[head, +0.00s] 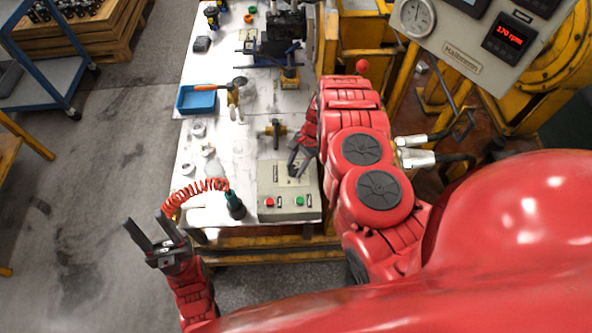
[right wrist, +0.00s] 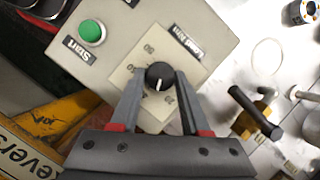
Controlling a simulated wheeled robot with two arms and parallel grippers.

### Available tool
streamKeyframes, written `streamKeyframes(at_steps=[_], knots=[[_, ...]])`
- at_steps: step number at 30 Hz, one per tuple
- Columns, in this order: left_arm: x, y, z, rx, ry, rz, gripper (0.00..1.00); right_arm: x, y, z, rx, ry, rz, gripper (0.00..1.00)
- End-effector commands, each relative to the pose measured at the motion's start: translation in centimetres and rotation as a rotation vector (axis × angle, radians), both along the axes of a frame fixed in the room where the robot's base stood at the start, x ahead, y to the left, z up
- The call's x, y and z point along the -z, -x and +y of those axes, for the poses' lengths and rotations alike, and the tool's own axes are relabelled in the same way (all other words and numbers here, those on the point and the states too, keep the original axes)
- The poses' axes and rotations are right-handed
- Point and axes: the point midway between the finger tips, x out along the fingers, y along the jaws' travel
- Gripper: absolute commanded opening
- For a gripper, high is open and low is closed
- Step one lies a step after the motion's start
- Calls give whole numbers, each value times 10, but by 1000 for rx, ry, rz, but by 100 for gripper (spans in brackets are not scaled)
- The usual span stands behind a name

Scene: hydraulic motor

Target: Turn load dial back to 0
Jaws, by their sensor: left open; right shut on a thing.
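The load dial is a black round knob (right wrist: 159,75) with a white pointer line, on a pale scale plate of a grey control box (head: 268,214). In the right wrist view the pointer faces down toward my gripper's palm; the small scale numbers are hard to read. My right gripper (right wrist: 160,78) has one finger on each side of the knob and is shut on it. In the head view my right gripper (head: 296,166) reaches the top of the box, and its fingers hide the knob. My left gripper (head: 150,233) is open and empty, left of the table's front corner.
The box has a green Start button (right wrist: 92,31) and a red button (head: 269,202). A teal tool with a coiled red hose (head: 235,204) stands left of the box. A black-handled T-shaped part (head: 275,131) stands behind it. A blue tray (head: 196,99) lies farther back.

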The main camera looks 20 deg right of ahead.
Motion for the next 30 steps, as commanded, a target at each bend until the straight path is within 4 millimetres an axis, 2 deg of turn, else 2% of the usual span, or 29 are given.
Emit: streamKeyframes(at_steps=[1, 12, 30], knots=[[11, 0, 0, 0, 0, 0, 50, 6, -2, 1, -43, -1, -3, 0], [50, 0, 0, 0, 0, 0, 50, 6, -4, 1, -396, 0, -2, 0], [101, 0, 0, 0, 0, 0, 50, 4, -6, 5, -966, -1, 2, 0]])
